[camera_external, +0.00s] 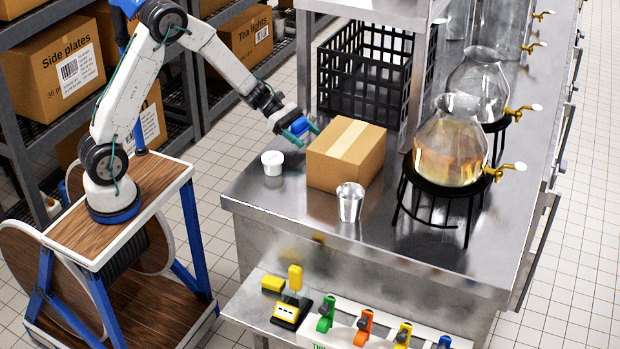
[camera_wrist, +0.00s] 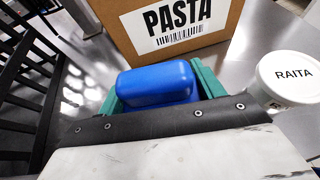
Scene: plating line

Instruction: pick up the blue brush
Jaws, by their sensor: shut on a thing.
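The blue brush (camera_external: 299,126) is between the teal fingers of my gripper (camera_external: 302,129), over the steel counter just left of a cardboard box. In the wrist view the brush (camera_wrist: 156,84) shows as a rounded blue block with a teal finger on each side. My gripper is shut on it. The lower part of the brush is hidden behind the wrist's black edge, and I cannot tell whether it touches the counter.
The PASTA box (camera_wrist: 185,22) stands close beyond the brush. A white RAITA tub (camera_wrist: 290,78) is nearby, also in the external view (camera_external: 272,162). A black crate (camera_external: 365,72) stands behind.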

